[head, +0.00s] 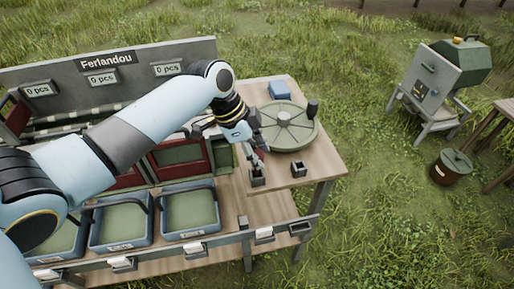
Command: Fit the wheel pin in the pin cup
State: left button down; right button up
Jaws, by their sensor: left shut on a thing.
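My left gripper (257,158) reaches in from the left and points down just in front of the green wheel (287,128). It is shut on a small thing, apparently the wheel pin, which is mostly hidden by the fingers. Directly under the fingertips stands a small dark square cup (258,180). A second similar dark cup (299,170) stands to its right. I cannot tell whether the held thing is above the left cup or partly in it. I cannot tell which is the pin cup. My right gripper is not in view.
The wheel has a dark upright knob (313,107) at its right rim. A blue box (279,89) lies behind it. Blue-rimmed trays (160,211) line the front left. The wooden tabletop (325,160) is clear at the right. A green-topped machine (445,75) stands on the grass.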

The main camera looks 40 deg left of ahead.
pick_arm(q)
jog(key=shift+f, duration=0.3)
dwell(0.4)
jog(key=shift+f+b, duration=0.55)
jog(key=shift+f, duration=0.2)
jog(key=shift+f, duration=0.5)
jog(key=shift+c, duration=1.8)
grip_release()
jog(key=shift+r, duration=0.1)
